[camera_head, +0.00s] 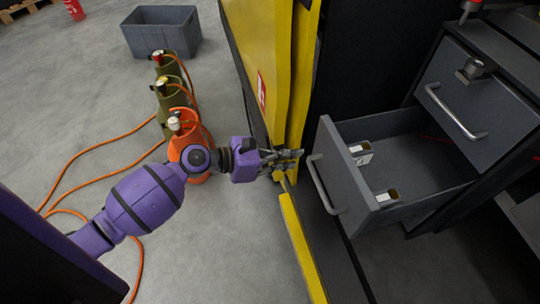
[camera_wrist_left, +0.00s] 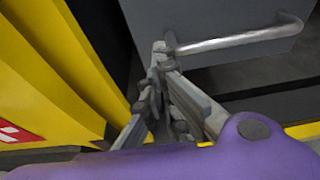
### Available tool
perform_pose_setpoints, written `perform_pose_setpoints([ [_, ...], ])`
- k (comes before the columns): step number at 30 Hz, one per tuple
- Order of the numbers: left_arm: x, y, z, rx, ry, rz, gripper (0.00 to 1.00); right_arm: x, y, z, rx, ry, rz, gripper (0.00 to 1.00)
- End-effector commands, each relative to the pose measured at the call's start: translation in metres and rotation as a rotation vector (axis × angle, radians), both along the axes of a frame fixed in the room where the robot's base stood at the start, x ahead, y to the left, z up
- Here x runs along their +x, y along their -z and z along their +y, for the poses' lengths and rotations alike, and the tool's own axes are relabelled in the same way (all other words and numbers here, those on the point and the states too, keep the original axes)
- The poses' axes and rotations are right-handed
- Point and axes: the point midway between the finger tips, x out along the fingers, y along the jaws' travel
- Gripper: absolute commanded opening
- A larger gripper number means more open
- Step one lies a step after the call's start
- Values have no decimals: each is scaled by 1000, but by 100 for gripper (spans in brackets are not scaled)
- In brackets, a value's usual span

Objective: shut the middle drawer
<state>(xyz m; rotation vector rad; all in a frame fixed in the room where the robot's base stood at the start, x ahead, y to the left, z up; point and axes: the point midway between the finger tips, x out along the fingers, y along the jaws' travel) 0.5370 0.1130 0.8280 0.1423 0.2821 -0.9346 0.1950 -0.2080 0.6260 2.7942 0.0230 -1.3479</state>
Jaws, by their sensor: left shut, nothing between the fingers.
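The open drawer (camera_head: 342,183) is grey and pulled well out of a dark cabinet at the right of the head view. Its bar handle (camera_head: 323,186) is on the front face, and the handle (camera_wrist_left: 240,38) also crosses the top of the left wrist view. Two small labelled items lie inside the drawer. Above it is another grey drawer front (camera_head: 470,105) with its own handle. My left gripper (camera_head: 300,154) is shut and empty. It is just left of the open drawer's front, near the handle's upper end; whether it touches cannot be told. My right gripper is out of view.
A yellow panel (camera_head: 270,60) stands close beside my left gripper. Green and orange cylinders (camera_head: 192,150) with orange hoses stand on the floor to the left. A grey bin (camera_head: 160,35) is behind them. Open floor lies at the lower left.

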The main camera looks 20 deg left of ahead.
Motion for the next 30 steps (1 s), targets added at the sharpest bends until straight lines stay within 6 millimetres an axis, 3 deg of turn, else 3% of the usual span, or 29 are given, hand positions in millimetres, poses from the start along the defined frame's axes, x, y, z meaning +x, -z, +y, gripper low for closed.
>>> perform_pose_setpoints([
  [7,20,-1,-28,-1,2,-2,0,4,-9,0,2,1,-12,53],
  [24,25,0,-35,0,1,-1,0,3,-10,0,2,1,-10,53],
  [30,36,-3,-50,-1,2,-3,0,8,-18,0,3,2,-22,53],
])
